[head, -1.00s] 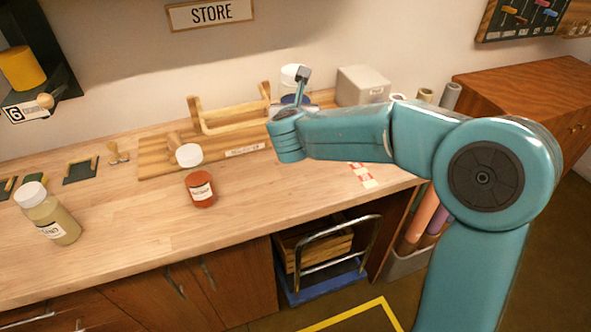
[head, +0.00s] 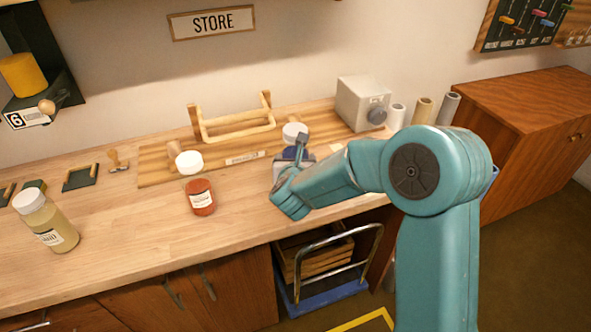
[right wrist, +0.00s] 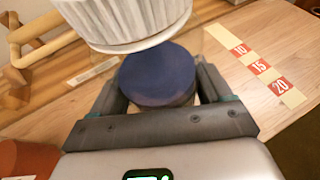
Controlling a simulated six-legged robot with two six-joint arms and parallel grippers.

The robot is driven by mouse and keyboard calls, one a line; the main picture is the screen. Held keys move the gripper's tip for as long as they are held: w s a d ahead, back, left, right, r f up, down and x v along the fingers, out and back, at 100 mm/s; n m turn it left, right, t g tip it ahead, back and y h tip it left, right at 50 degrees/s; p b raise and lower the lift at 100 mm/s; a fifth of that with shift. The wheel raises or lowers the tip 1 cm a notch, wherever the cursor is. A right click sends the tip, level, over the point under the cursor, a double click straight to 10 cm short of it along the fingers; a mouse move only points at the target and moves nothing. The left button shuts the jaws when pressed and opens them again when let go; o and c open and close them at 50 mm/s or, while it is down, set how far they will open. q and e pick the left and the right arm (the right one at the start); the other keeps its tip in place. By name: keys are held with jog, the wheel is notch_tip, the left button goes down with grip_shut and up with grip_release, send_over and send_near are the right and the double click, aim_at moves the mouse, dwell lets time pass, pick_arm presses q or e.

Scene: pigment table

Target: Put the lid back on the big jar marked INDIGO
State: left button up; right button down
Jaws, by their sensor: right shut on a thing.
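A jar with dark blue contents (right wrist: 155,78) is in my right gripper (right wrist: 160,88), whose fingers are on either side of it. A white ribbed lid (right wrist: 125,18) is above the blue, with a clear gap between, and I cannot tell if it is glass. In the head view the blue (head: 291,153) and white lid (head: 294,131) show by the right gripper (head: 288,163), partly hidden by my arm. No label is readable on it. I cannot tell whether it touches the bench. My left gripper is not in view.
A wooden rack (head: 235,130) and a grey box (head: 358,100) are behind. A number strip (right wrist: 262,70) lies at right.

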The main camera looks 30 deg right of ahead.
notch_tip(320, 180, down, 3)
jog(key=shift+w+d+f, duration=0.1)
jog(key=shift+d, duration=0.05)
jog(key=shift+f, duration=0.15)
grip_release()
